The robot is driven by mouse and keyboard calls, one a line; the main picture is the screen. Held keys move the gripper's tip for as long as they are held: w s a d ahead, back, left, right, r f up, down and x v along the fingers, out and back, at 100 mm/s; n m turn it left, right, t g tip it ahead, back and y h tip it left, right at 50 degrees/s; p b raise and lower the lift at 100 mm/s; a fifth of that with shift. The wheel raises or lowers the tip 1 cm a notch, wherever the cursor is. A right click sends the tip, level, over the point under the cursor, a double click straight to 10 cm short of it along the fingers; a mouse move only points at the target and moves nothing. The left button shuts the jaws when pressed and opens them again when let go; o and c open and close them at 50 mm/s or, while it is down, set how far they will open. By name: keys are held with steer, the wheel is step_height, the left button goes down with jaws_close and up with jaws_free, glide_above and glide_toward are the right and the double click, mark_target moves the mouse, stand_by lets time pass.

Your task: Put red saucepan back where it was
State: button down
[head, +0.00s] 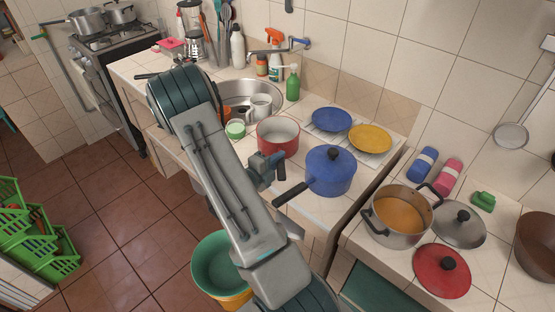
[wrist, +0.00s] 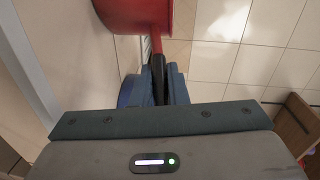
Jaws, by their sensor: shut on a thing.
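The red saucepan (head: 278,143), with a pale inside, is upright over the counter between the sink and the blue saucepan (head: 331,172). My gripper (head: 267,165) is at its near side, and the arm hides part of the surroundings. In the wrist view, the red saucepan (wrist: 138,14) shows at the top, with its handle (wrist: 157,58) running down between the blue fingers of my gripper (wrist: 157,82). The gripper is shut on the handle. I cannot tell whether the pan's base touches the counter.
The blue saucepan stands close on the right. Behind are a blue plate (head: 331,119) and a yellow plate (head: 370,138). The sink (head: 272,88) holds cups at the left. A pot (head: 401,228) and a red lid (head: 442,285) are on the right counter.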

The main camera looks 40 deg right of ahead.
steer(key=c, duration=1.4)
jaws_free()
steer(key=shift+f, duration=0.1)
steer(key=shift+c, duration=0.2)
steer(key=s+a+r+b, duration=0.1)
steer(key=s+a+b, duration=0.15)
steer(key=a, duration=0.85)
steer(key=s+a+r+m+g+y, duration=0.25)
steer(key=s+r+m+y, duration=0.2)
steer(key=m, duration=0.65)
steer(key=s+a+r+m+g+y, duration=0.2)
steer(key=s+r+m+g+y, duration=0.3)
steer(key=m, duration=0.6)
steer(key=s+a+r+m+t+y, duration=0.1)
steer(key=a+r+m+t+y, duration=0.2)
steer(key=a+m, duration=0.3)
steer(key=s+a+r+m+t+y, duration=0.2)
steer(key=a+r+m+t+y, duration=0.2)
steer(key=m, duration=0.6)
steer(key=shift+a+m+t, duration=0.4)
steer(key=shift+a+t, duration=0.45)
steer(key=shift+a, duration=0.35)
steer(key=shift+s+r, duration=0.1)
